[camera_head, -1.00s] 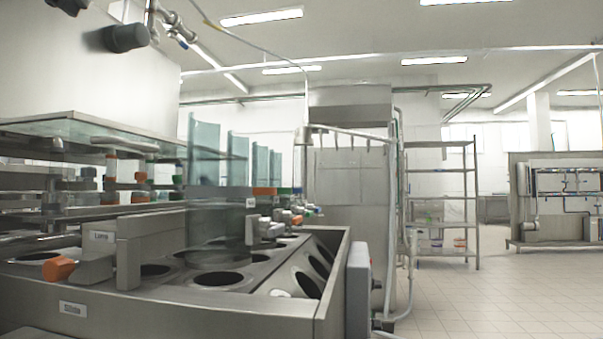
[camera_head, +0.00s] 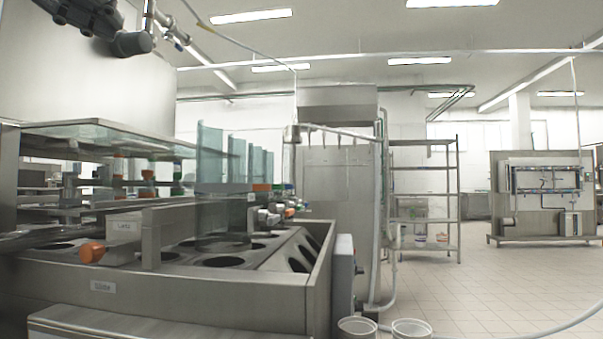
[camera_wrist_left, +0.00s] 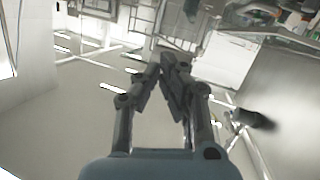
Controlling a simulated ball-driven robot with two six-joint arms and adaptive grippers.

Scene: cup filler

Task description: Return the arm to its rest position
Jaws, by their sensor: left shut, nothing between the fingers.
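My left gripper (camera_wrist_left: 168,70) shows in the left wrist view with its two dark fingers meeting at the tips; it is shut and empty. In the head view, dark grey links of my left arm reach in at the top left, high above the counter and clear of it. I cannot clearly make out the fingers there. My right gripper is not in view.
A steel counter (camera_head: 180,295) with round wells, labels and upright glass panes (camera_head: 210,155) fills the left. A wire shelf (camera_head: 425,195) stands behind; the tiled floor at right is open.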

